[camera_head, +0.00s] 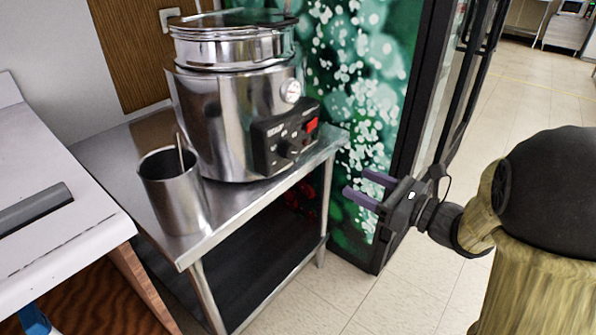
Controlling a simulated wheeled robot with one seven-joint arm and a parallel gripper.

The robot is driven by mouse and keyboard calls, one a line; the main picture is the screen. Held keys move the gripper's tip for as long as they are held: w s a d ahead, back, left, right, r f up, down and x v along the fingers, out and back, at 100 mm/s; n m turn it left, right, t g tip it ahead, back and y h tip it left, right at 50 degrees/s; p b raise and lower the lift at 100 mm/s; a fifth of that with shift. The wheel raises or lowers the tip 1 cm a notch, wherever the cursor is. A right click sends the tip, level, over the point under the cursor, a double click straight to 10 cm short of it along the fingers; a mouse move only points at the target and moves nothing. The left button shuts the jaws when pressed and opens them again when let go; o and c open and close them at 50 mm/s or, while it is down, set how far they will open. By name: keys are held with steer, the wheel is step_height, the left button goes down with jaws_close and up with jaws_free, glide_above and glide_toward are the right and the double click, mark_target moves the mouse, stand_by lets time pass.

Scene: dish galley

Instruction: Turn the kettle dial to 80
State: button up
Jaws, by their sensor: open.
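The kettle (215,115) is a large round steel pot with a lid, standing on a steel table. Its black control box (265,152) faces the right front and carries a dark round dial (290,149), a red switch (311,125) and small white markings too small to read. A round white-faced gauge (291,90) sits above the box. My gripper (364,187) is right of the kettle and the table, apart from both. Its two purple-grey fingers point left, spread with nothing between them. The dial's pointer setting cannot be made out.
A steel cup (175,192) with a thin utensil stands on the steel table (222,212), left of the control box. A white counter (62,225) is at the left. A green patterned panel and dark-framed door stand behind my gripper. The floor (375,305) in front is clear.

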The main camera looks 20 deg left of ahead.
mark_target(292, 153)
steer(key=shift+r, duration=0.1)
steer(key=b+x, duration=0.1)
steer(key=x, duration=1.6)
steer(key=shift+a, duration=0.2)
steer(key=c, duration=1)
